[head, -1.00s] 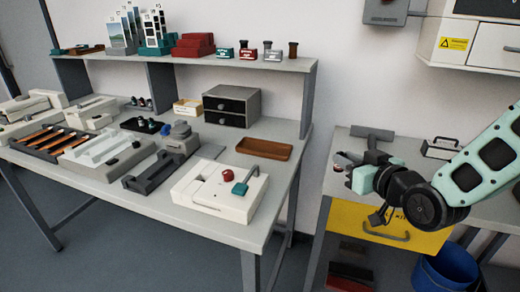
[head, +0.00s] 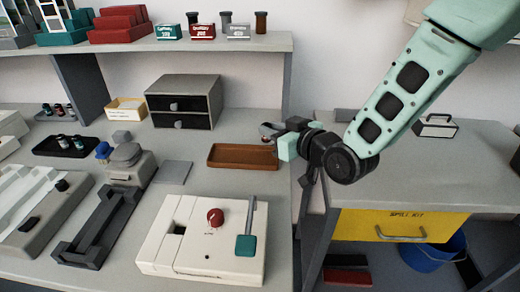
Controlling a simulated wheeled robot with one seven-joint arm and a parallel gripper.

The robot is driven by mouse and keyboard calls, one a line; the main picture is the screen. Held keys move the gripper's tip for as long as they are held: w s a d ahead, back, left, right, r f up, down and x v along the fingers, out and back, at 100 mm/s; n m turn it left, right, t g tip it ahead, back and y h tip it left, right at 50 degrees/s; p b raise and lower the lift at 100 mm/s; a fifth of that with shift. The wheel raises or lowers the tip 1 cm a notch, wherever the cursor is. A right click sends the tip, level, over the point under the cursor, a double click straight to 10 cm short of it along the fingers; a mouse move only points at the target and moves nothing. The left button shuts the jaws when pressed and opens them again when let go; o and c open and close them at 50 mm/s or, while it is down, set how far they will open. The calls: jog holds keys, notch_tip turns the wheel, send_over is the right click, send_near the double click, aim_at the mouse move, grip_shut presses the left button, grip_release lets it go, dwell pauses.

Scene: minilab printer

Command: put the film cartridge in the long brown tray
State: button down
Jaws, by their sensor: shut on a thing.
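The long brown tray (head: 230,157) lies near the right end of the workbench, shallow and apparently empty. My gripper (head: 279,138) is at the tray's right end, above or just behind its rim; the exact height cannot be told. Its jaws are shut on the film cartridge (head: 267,130), a small dark and reddish piece with a pale part, which sticks out to the left of the fingers. The fingers hide part of it. The cartridge appears apart from the tray floor.
A dark drawer unit (head: 183,101) stands behind the tray to the left. A white device (head: 204,240) with a red knob and teal lever is in front. A shelf (head: 190,42) with several boxes and canisters runs above. A yellow-drawered side table (head: 425,180) stands right, across a gap.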

jog(key=shift+f, duration=3.05)
jog(key=shift+f+b, duration=0.1)
jog(key=shift+b, duration=0.2)
jog(key=c, duration=1.3)
grip_release()
jog(key=shift+o, duration=0.2)
jog(key=p+v, duration=0.6)
jog(key=v, duration=0.6)
